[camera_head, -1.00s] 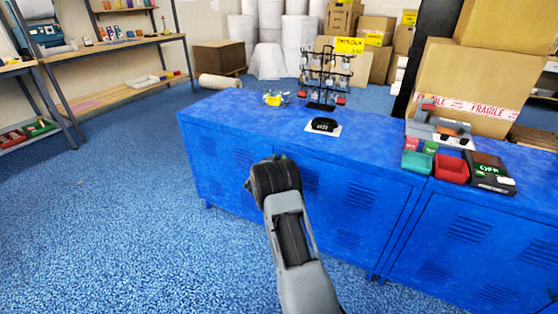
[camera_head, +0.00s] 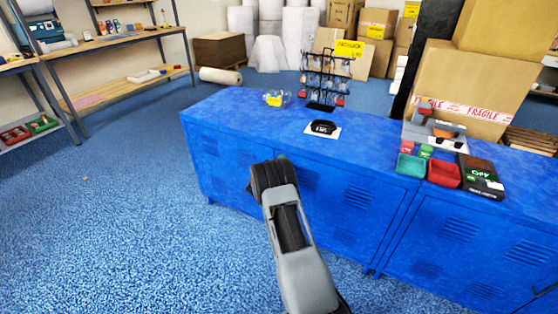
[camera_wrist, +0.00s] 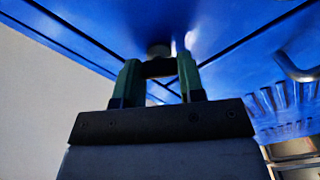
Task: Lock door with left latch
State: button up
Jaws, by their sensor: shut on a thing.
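The blue cabinet (camera_head: 300,145) has louvred doors on its front. My gripper (camera_wrist: 159,78) has its green fingers closed on a small dark latch (camera_wrist: 158,67) at the cabinet front in the wrist view. A round grey knob-like part (camera_wrist: 158,50) shows just beyond the latch, against the blue metal. A curved metal handle (camera_wrist: 297,68) is on the louvred door (camera_wrist: 285,105) to the right in that view. In the head view my wrist hides the latch and most of the fingers. Whether the latch is turned cannot be told.
On the cabinet top are a wire rack (camera_head: 325,82), a black device (camera_head: 322,127), a teal bin (camera_head: 411,165) and a red bin (camera_head: 443,174). Shelves (camera_head: 125,40) stand at the left, cartons (camera_head: 470,85) behind.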

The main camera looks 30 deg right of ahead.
jog(key=n+p, duration=0.1)
jog(key=n, duration=0.5)
jog(key=shift+f+n+p, duration=0.1)
jog(key=shift+n+p, duration=0.2)
jog(key=shift+p, duration=0.1)
dwell(0.4)
jog(key=o, duration=0.9)
jog(key=shift+o, duration=0.2)
jog(key=p+v, duration=0.2)
jog(key=v, duration=1.2)
jog(key=shift+d, duration=0.1)
